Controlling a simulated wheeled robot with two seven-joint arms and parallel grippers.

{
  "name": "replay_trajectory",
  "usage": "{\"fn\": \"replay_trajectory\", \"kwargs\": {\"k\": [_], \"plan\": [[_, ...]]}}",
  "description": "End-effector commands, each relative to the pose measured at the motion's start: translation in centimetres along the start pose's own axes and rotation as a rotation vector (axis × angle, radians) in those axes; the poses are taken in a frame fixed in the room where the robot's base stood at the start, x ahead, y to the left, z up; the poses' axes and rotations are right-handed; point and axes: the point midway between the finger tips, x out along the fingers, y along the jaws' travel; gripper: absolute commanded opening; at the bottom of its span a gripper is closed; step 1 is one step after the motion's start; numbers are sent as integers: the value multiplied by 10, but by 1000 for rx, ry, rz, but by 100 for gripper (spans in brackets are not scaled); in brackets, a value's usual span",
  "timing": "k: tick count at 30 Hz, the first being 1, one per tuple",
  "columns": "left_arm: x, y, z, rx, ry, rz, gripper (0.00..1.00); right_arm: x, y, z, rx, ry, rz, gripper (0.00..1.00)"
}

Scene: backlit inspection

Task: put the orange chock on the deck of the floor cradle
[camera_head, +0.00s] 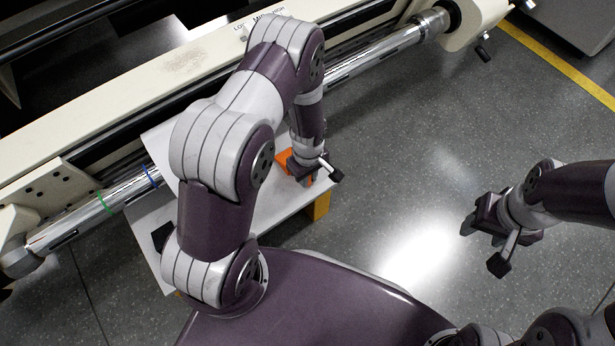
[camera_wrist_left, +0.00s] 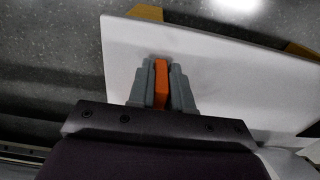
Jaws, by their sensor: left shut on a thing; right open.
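The orange chock (camera_head: 284,158) shows in the head view beside my left gripper (camera_head: 305,176), partly hidden by the hand. In the left wrist view the chock (camera_wrist_left: 162,84) is an orange strip between the two grey fingers of my left gripper (camera_wrist_left: 162,88), which is shut on it. The floor cradle has a white deck (camera_head: 272,205) and a yellow-orange leg (camera_head: 318,206). The deck also fills the middle and right of the wrist view (camera_wrist_left: 235,75). The chock is over the deck; whether it touches the deck I cannot tell. My right gripper (camera_head: 487,222) is open and empty above the floor.
A large cream machine frame (camera_head: 180,70) with a shiny roller (camera_head: 372,58) runs behind the cradle. A small dark object (camera_head: 161,237) is at the deck's left edge. The grey floor (camera_head: 420,150) on the right is clear, with a yellow line (camera_head: 570,68).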

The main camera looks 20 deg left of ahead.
Motion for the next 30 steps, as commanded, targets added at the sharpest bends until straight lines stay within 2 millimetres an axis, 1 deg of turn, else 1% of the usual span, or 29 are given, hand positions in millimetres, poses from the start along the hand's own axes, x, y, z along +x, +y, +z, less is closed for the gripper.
{"fn": "replay_trajectory", "kwargs": {"k": [3, 4, 5, 6, 14, 16, 17, 20, 21, 24, 27, 30], "plan": [[3, 0, 0, 0, 0, -1, 0, 2, 0, 0, 0, 0, 0, 53], [3, 0, 0, 0, -1, -1, 22, 2, 0, 0, 0, 0, 0, 53], [2, 0, 0, 0, 0, -1, 32, 1, 0, 0, 0, 0, 0, 53], [2, 0, 0, 0, 0, -1, 44, 1, 0, 0, 0, 0, 0, 53], [2, 0, 0, 0, 0, -1, 44, 1, 0, 0, 0, 0, 0, 53], [-3, 0, 0, 0, 0, 0, 44, -3, 0, 0, 0, 0, 0, 53], [-9, 0, 0, 0, 0, 0, 44, -7, 0, -1, 0, 0, 0, 53], [-34, 0, 0, 1, 0, 0, 44, -25, 0, -3, 0, 0, 0, 53], [-46, 0, 0, 1, 0, 0, 44, -34, 0, -4, 0, 0, 0, 53], [-75, 0, 0, 1, 1, 1, 44, -52, 0, -6, 0, 0, 0, 53], [-98, 0, 0, 0, 0, 0, 44, -65, 0, -8, 0, 0, 0, 53], [-113, 0, 0, 0, 0, 0, 44, -73, 0, -9, 0, 0, 0, 53]]}}
